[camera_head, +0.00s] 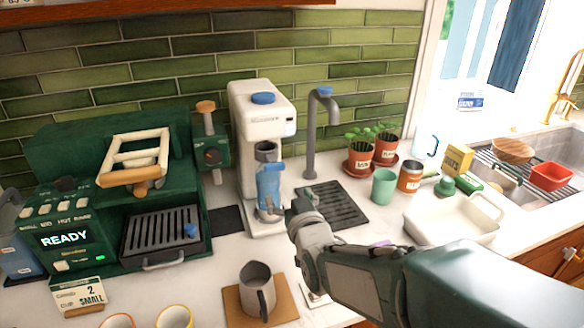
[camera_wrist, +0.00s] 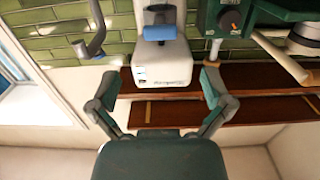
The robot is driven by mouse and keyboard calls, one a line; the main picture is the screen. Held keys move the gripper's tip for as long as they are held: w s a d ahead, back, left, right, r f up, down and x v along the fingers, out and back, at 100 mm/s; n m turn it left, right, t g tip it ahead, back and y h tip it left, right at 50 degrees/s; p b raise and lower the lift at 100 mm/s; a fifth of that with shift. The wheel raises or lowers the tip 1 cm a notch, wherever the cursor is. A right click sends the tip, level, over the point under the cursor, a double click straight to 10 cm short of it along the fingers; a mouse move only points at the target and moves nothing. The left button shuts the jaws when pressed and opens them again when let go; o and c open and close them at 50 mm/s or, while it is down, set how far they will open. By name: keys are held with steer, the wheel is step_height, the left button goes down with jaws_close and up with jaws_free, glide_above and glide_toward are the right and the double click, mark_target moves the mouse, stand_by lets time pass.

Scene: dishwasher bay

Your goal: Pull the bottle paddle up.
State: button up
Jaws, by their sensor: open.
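The frames do not show clearly which part is the bottle paddle. A white dispenser (camera_head: 258,118) stands against the tiles, with a blue cap (camera_head: 263,98) on top and a blue bottle-shaped part (camera_head: 269,185) at its front. My gripper (camera_head: 297,206) is just right of that blue part; contact cannot be told. In the wrist view, which is upside down, my gripper (camera_wrist: 160,82) has its fingers wide apart with nothing between them. The dispenser (camera_wrist: 165,74) and a blue part (camera_wrist: 168,60) show beyond the fingers.
A grey tap (camera_head: 311,130) with a blue top stands right of the dispenser, by a black drain grate (camera_head: 330,203). A green machine (camera_head: 60,150) is at left. A grey mug (camera_head: 257,285) stands in front. Potted herbs (camera_head: 361,150) and a white basin (camera_head: 455,222) are at right.

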mark_target(276, 169)
steer(key=shift+t, duration=0.3)
steer(key=x, duration=1.1)
steer(key=shift+a, duration=0.1)
steer(key=c, duration=1.3)
steer(key=shift+r, duration=0.15)
